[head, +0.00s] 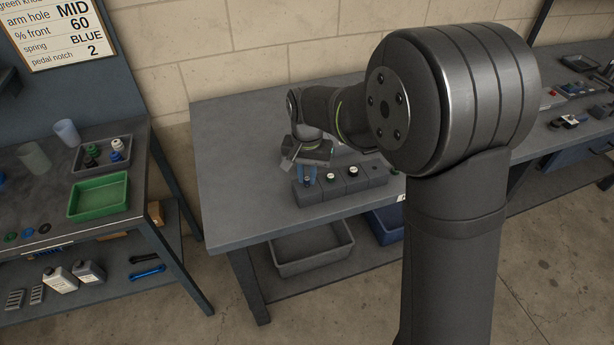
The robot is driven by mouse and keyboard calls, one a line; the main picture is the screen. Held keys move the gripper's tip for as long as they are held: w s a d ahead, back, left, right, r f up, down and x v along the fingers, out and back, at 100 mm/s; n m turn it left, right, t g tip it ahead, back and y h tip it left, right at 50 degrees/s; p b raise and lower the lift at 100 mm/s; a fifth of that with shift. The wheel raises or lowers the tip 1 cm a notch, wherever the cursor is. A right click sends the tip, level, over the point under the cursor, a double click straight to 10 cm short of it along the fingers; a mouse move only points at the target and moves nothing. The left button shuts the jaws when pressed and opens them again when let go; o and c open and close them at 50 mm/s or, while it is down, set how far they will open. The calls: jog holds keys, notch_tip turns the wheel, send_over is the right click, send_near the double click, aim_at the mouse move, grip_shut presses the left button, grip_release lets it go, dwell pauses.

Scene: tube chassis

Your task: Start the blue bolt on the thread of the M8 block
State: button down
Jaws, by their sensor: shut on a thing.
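My gripper (307,176) points down over the left end of a row of dark blocks on the middle table. It is shut on the blue bolt (307,180), which shows only as a small patch of blue below the gripper body. The bolt is over the leftmost dark block (306,195); whether it touches the block or its thread cannot be told at this size. No size marks are readable, so I cannot tell which is the M8 block.
The grey table (235,200) is clear left of the blocks. A grey bin (312,252) and a blue bin (385,225) sit below it. The left bench holds a green tray (98,196) and a grey tray (103,153). My arm hides the table's right part.

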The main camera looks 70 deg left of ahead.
jog(key=shift+r, duration=1.95)
jog(key=w+a, duration=0.2)
jog(key=a, duration=1.3)
jog(key=shift+f, duration=0.15)
jog(key=shift+f, duration=0.25)
jog(key=shift+f, duration=1.85)
jog(key=shift+f, duration=0.1)
